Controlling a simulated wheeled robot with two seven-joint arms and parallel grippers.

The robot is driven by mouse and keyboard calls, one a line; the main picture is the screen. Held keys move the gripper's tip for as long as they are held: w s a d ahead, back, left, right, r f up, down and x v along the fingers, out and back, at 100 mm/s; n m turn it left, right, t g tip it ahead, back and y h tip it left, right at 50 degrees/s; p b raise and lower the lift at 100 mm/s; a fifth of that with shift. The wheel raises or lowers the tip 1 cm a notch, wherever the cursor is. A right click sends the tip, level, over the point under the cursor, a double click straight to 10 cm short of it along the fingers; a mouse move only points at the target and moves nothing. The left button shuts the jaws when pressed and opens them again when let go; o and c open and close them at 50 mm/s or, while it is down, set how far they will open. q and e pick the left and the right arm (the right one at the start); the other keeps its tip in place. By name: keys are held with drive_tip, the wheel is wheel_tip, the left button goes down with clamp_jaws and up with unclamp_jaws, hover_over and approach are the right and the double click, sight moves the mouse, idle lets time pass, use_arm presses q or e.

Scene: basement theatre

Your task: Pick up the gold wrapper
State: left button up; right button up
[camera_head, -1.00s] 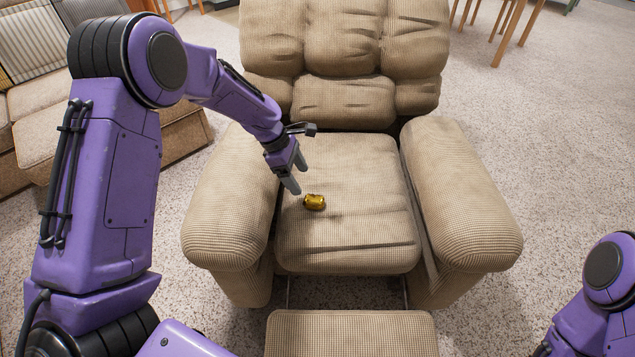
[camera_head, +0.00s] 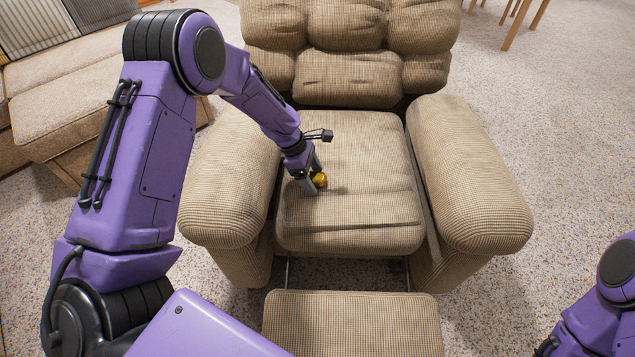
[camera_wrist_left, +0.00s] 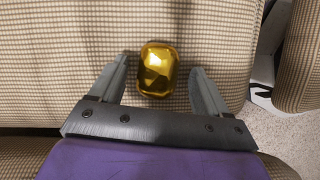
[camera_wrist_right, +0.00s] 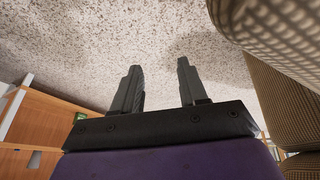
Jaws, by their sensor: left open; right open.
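The gold wrapper (camera_head: 320,180) is a small shiny crumpled lump on the seat of the beige recliner (camera_head: 375,225). My left gripper (camera_head: 314,180) is down at the seat, open, with its fingers on either side of the wrapper. In the left wrist view the wrapper (camera_wrist_left: 157,68) lies between the two open fingertips (camera_wrist_left: 160,75), with a gap to each finger. My right gripper shows in the right wrist view (camera_wrist_right: 158,75), open and empty, above the carpet.
The recliner's padded arms (camera_head: 232,185) and (camera_head: 470,180) rise on both sides of the seat. Its footrest (camera_head: 350,325) is in front. A beige sofa (camera_head: 75,85) stands at the far left. Wooden legs (camera_head: 522,25) show at the top right. Carpet (camera_head: 560,130) is clear at the right.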

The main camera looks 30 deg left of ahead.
use_arm(q)
drive_tip(key=c, duration=1.1)
drive_tip(key=shift+c, duration=0.2)
